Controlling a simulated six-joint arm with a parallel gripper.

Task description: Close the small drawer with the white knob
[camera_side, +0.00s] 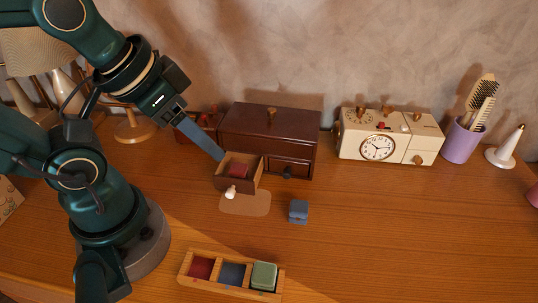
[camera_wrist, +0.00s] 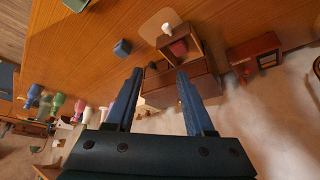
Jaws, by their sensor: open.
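The small drawer (camera_side: 222,184) with the white knob (camera_side: 231,192) is pulled out of the left front of the dark brown cabinet (camera_side: 270,126). A dark red block (camera_side: 237,170) lies inside it. In the wrist view, the drawer (camera_wrist: 193,43) and its white knob (camera_wrist: 166,28) show beyond my fingertips. My gripper (camera_side: 219,155) is open, its blue fingers angled down beside the cabinet's left front, near the back of the open drawer. The wrist view shows the two fingers of my gripper (camera_wrist: 160,72) apart with nothing held. Whether a finger touches the drawer or cabinet I cannot tell.
A second drawer with a dark knob (camera_side: 287,172) sits shut at right. A blue block (camera_side: 298,211) lies in front. A cream clock radio (camera_side: 420,140) and purple cup (camera_side: 460,144) stand right. A reddish box (camera_side: 189,130) stands left.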

